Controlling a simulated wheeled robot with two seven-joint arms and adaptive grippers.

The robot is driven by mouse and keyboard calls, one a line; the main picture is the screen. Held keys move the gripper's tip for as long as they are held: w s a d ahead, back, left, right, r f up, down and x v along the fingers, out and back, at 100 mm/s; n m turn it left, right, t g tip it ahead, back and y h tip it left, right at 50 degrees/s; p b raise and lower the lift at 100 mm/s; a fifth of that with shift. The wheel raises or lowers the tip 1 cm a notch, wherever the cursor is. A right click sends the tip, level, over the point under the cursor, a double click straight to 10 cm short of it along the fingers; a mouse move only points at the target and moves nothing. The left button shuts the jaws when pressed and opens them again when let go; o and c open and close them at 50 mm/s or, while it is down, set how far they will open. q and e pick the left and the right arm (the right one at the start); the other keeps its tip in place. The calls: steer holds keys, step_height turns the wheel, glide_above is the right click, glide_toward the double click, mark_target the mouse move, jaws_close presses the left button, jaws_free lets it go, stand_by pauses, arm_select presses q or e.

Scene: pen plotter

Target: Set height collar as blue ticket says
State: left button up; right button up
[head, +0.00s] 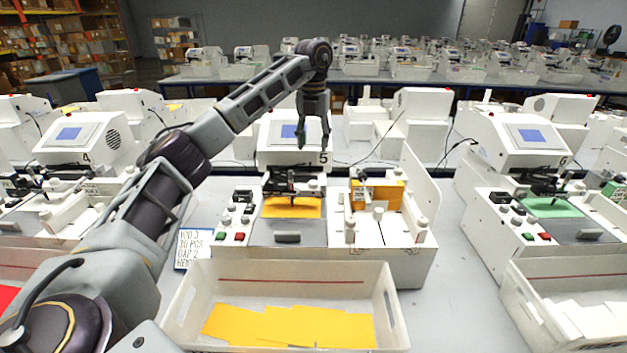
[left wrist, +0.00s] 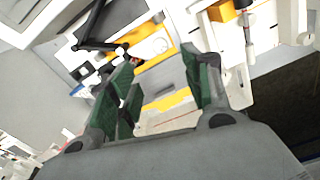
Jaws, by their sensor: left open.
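The pen plotter marked 5 (head: 288,145) stands in the middle of the head view. Its dark pen carriage (head: 290,187) sits over a yellow sheet (head: 292,208); the height collar is too small to tell apart. A handwritten ticket with a blue edge (head: 192,249) stands left of the front bin; its lines seem to include "10 PCS" and "GAP 2". My left gripper (head: 313,140) is open and empty, raised in front of plotter 5's screen housing. In the left wrist view its green-padded fingers (left wrist: 160,62) are apart, with the yellow sheet (left wrist: 158,47) beyond them. My right gripper is not in view.
A white bin (head: 290,274) with yellow sheets stands in front of plotter 5. A stack of yellow cards (head: 384,194) sits in the right-hand feeder. Plotter 6 (head: 520,140) stands at right with a green sheet. Bare table lies between the two plotters.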

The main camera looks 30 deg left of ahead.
mark_target(313, 182)
arm_select(q)
steer(key=shift+f, duration=6.75)
steer(key=shift+c, duration=0.2)
steer(key=c, duration=1)
